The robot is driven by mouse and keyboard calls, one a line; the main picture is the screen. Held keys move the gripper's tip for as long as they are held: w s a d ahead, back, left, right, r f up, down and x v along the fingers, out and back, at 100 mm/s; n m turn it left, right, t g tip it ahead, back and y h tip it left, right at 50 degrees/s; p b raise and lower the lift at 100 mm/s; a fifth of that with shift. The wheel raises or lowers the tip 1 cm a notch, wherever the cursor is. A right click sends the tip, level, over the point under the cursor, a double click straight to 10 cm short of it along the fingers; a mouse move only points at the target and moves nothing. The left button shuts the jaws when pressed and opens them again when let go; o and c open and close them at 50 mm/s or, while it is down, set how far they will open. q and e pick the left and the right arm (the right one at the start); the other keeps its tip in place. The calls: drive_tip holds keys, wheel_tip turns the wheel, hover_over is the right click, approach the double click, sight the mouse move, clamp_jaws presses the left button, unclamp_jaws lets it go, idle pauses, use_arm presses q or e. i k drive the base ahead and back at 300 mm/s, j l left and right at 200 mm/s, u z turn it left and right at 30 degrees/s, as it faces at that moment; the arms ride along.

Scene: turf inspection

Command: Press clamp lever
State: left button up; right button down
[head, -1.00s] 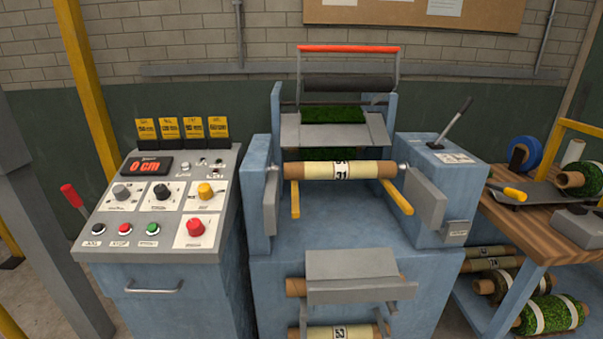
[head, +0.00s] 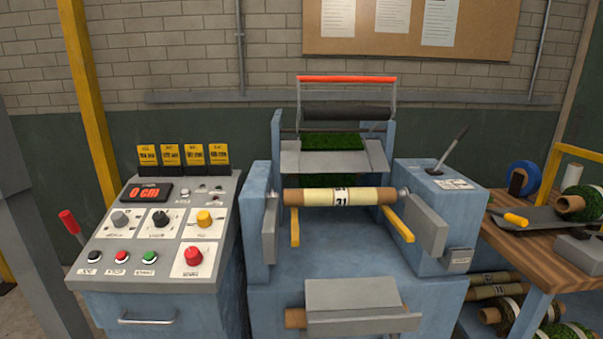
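A lever with a dark grip (head: 453,149) stands tilted to the right on the blue housing at the right of the turf machine (head: 343,255). A labelled plate (head: 455,184) lies beside its base. A second lever with a red grip (head: 69,222) rises at the left of the control console (head: 165,285). I cannot tell from the labels which one is the clamp lever. Neither of my grippers is in view.
The console has a red display (head: 152,192), several knobs and a large red button (head: 193,257). A wooden workbench (head: 540,250) at the right carries a yellow-handled tool (head: 516,219), a blue roll (head: 523,177) and turf rolls. A yellow post (head: 92,115) stands at the left.

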sight(465, 127)
drive_tip(key=i+l, duration=0.15)
drive_tip(key=l, duration=0.15)
drive_tip(key=i+l, duration=0.1)
drive_tip(key=l, duration=0.25)
drive_tip(key=i+l, duration=0.15)
drive_tip(key=l, duration=0.15)
drive_tip(key=i+l, duration=0.1)
drive_tip(key=l, duration=0.2)
